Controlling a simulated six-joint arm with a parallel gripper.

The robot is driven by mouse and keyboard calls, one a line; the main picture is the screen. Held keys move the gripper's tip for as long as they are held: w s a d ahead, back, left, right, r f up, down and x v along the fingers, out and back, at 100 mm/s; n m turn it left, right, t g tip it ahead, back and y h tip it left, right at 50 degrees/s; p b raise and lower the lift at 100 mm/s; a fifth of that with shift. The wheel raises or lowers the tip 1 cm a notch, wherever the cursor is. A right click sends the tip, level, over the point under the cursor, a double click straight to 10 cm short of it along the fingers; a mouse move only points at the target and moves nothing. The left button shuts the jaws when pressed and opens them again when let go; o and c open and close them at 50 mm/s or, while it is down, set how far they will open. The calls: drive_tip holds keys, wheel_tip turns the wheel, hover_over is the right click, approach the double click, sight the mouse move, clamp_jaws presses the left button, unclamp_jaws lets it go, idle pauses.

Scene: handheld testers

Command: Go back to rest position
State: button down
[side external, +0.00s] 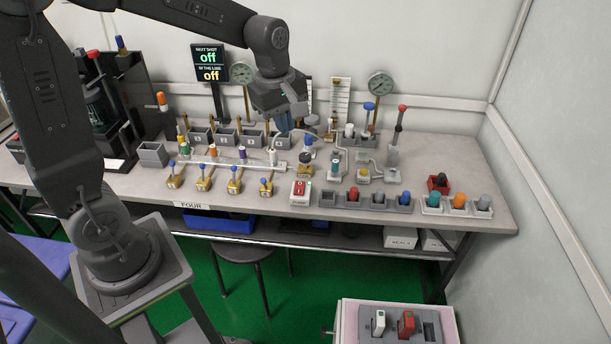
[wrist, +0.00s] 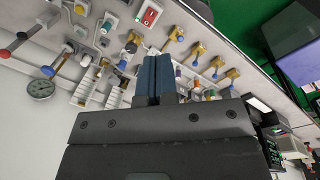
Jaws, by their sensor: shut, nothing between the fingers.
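My gripper (side external: 284,122) hangs over the back middle of the bench in the side view, its fingers pointing down. In the wrist view its blue fingers (wrist: 154,75) are together with nothing between them. The grey bench (side external: 265,195) lies below it. A row of small grey bins (side external: 226,137) stands close behind and left of the fingers. A blue-topped fitting (side external: 308,143) stands just right of them. I cannot tell from the side view how far the fingertips are above the bench.
Several brass valves with blue knobs (side external: 235,182) line the front. A red switch box (side external: 300,191) is front centre. Gauges (side external: 381,84), a red-topped lever (side external: 397,130) and a sign reading "off" (side external: 210,66) stand at the back. A tray (side external: 395,312) with blocks is below right.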

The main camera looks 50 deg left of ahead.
drive_tip(key=s+d+r+m+t, duration=0.2)
drive_tip(key=s+r+m, duration=0.1)
drive_tip(key=s+m, duration=0.5)
drive_tip(key=s+d+r+m+t, duration=0.2)
drive_tip(key=s+d+r+m, duration=0.1)
drive_tip(key=s+m, duration=0.5)
drive_tip(key=shift+m, duration=0.7)
